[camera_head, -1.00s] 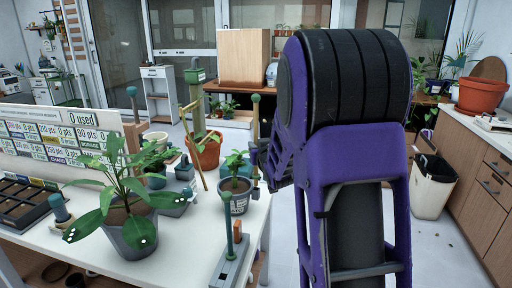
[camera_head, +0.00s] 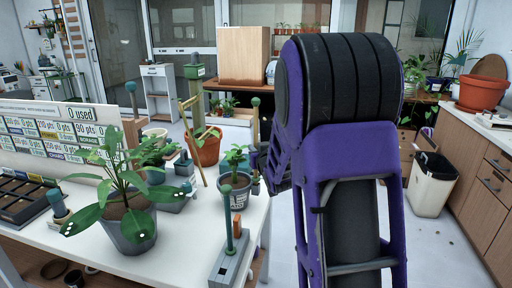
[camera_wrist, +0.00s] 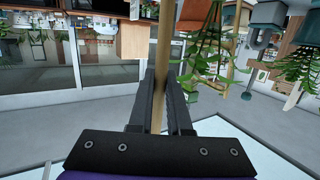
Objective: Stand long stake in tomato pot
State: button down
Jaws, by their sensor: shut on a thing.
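My gripper (camera_wrist: 163,100) is shut on a long tan stake (camera_wrist: 164,45), which passes between its fingers in the wrist view. In the head view the stake (camera_head: 256,122) stands nearly upright with a green knob on top, beside the table's right edge; my arm partly hides my gripper (camera_head: 258,163). Neither pot clearly reads as the tomato pot. The stake appears outside both.
A large leafy plant in a grey pot (camera_head: 133,236) fills the table's front left. A grey block (camera_head: 231,264) with a short teal stake stands at the front. A scoreboard (camera_head: 55,142) and a dark tray (camera_head: 22,207) are at left.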

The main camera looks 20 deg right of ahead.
aim_at(256, 129)
jog(key=shift+f, duration=0.75)
jog(key=c, duration=0.8)
grip_release()
jog(key=shift+o, duration=0.2)
jog(key=o, duration=0.5)
jog(key=shift+c, duration=0.2)
jog(key=shift+r+p, duration=2.05)
jog(key=shift+r, duration=1.95)
